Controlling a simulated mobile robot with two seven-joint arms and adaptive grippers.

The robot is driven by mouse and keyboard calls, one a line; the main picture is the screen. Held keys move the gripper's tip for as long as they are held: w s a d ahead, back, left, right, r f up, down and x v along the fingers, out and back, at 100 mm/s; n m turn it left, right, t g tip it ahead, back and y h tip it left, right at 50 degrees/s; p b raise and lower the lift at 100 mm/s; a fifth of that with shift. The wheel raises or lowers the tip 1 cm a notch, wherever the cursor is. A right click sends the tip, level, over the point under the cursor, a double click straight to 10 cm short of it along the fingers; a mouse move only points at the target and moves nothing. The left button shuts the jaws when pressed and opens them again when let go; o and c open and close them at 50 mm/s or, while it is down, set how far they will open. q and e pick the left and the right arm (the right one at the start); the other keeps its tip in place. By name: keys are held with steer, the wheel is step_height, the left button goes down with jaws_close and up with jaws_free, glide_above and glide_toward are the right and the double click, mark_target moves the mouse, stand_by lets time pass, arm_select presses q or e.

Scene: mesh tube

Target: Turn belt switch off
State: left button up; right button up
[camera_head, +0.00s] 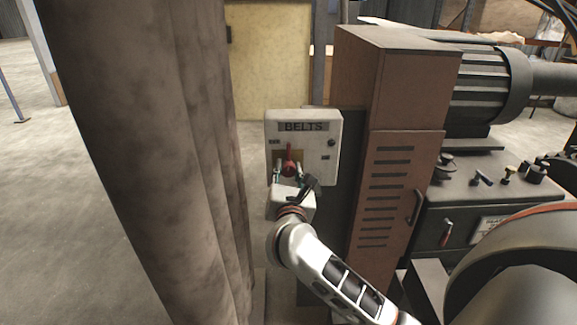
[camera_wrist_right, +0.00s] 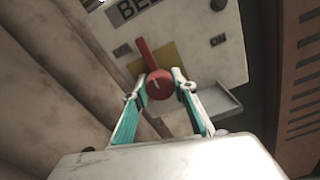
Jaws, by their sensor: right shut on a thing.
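The white switch box marked BELTS (camera_head: 325,150) stands upright beside the brown cabinet; its face also shows in the right wrist view (camera_wrist_right: 215,60). Its red rotary switch (camera_head: 289,160) sits on a yellow plate. In the right wrist view the red switch (camera_wrist_right: 158,84) has its round hub between my fingers, and its handle points up and slightly left, between the worn left label and the ON label at the right. My right gripper (camera_head: 289,172) is shut on the red switch, one finger on each side of the hub (camera_wrist_right: 160,86). My left gripper is not in view.
A thick brown column (camera_head: 150,130) stands close to the left of the box. The brown vented cabinet (camera_head: 395,190) is just right of it. A grey machine with knobs (camera_head: 480,200) stands farther right. Open floor (camera_head: 50,220) lies at the far left.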

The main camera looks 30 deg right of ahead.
steer(key=shift+f+n, duration=0.15)
steer(key=shift+n, duration=0.15)
steer(key=o, duration=1.1)
steer(key=shift+s, duration=0.1)
steer(key=v, duration=1.2)
